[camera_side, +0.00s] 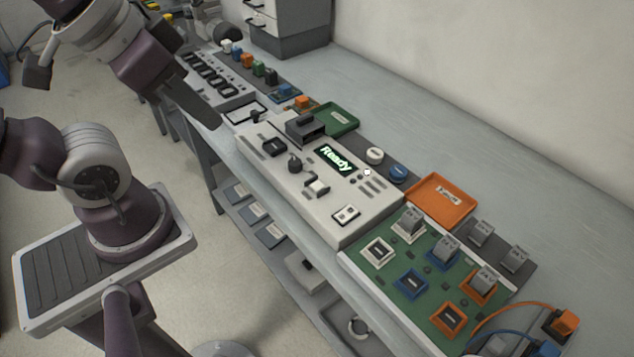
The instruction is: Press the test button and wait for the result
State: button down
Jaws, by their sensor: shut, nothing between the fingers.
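A light grey test console (320,215) lies on the bench in the middle of the side view. Its dark screen (335,160) reads "Ready" in pale green letters. The console top carries a black square part (273,146), a black knob (295,163), a small raised block (317,187) and a white-framed switch (346,214). A white round cap (374,155) and a blue round cap (398,173) sit near its far right edge. I cannot tell which part is the test button. My gripper (214,123) is shut and empty, above and left of the console, apart from it.
A green tray (340,118) and an orange tray (441,199) lie beyond the console. A green board (395,265) with several sockets and grey modules is at the right front. Orange and blue cables (520,306) curve at lower right.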

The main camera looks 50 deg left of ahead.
dwell(0.8)
jog(key=w+a+m+t+y, duration=0.1)
jog(key=w+a+m+t, duration=0.15)
jog(key=w+a, duration=0.45)
jog(key=w+a+m+t+y, duration=0.2)
jog(key=w+m, duration=0.2)
jog(key=w, duration=0.7)
jog(key=m+g+h, duration=0.5)
jog(key=m+h, duration=0.6)
jog(key=m, duration=0.2)
send_over(312, 184)
notch_tip(312, 184, down, 12)
jog(key=shift+y, duration=0.3)
jog(key=shift+f, duration=0.1)
jog(key=shift+f, duration=4.35)
